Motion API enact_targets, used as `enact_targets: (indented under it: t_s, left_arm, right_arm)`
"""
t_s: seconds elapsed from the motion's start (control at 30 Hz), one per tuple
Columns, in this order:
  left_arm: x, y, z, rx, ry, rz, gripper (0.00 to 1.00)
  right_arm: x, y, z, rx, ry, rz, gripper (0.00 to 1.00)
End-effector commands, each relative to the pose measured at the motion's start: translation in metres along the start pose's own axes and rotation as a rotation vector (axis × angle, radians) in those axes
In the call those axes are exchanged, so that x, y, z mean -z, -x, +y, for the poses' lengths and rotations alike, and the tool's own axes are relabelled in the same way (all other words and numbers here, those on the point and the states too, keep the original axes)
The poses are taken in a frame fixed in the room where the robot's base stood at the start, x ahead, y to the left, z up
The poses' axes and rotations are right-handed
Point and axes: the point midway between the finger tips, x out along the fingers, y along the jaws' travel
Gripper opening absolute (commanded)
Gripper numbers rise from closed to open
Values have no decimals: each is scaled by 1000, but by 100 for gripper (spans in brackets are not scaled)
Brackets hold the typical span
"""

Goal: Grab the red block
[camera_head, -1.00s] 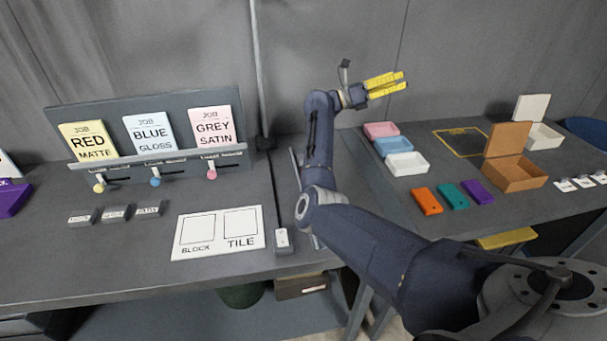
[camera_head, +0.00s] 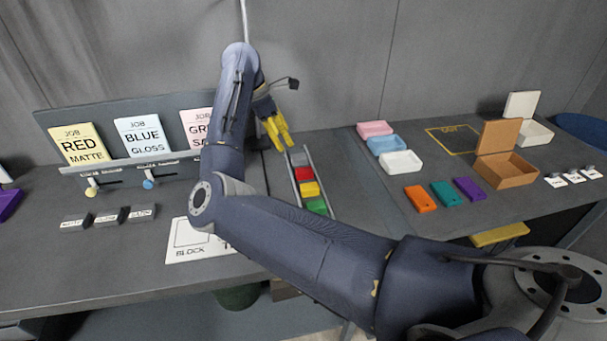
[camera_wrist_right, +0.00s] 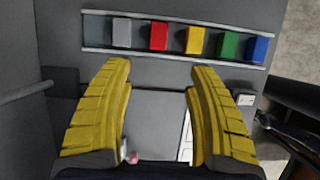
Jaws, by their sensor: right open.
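The red block (camera_head: 305,174) sits in a narrow railed rack (camera_head: 323,178) on the table, between a grey block (camera_head: 299,159) and a yellow block (camera_head: 310,189). In the right wrist view the red block (camera_wrist_right: 159,36) is in the row ahead of my fingertips, left of centre. My right gripper (camera_head: 278,142) is above and to the left of the rack's far end. In the wrist view its yellow fingers (camera_wrist_right: 160,66) are open, with nothing between them. My left gripper is not in view.
A green block (camera_head: 317,206) is beside the yellow one; a blue block (camera_wrist_right: 258,50) ends the row. The job card stand (camera_head: 140,165) is close on the left of my right arm. Trays (camera_head: 387,146) stand to the right, with clear table between.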

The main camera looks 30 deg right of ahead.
Motion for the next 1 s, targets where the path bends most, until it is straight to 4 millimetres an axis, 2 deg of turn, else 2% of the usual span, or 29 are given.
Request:
enact_targets:
  t_s: [0.3, 0.5, 1.0]
  left_arm:
    - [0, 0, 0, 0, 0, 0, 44]
    - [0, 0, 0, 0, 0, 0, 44]
    - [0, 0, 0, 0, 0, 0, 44]
  right_arm:
    - [-2, -60, -1, 4, 0, -6, 58]
    - [-2, -91, 0, 3, 0, -6, 58]
    - [-4, -125, 1, 3, 0, -7, 58]
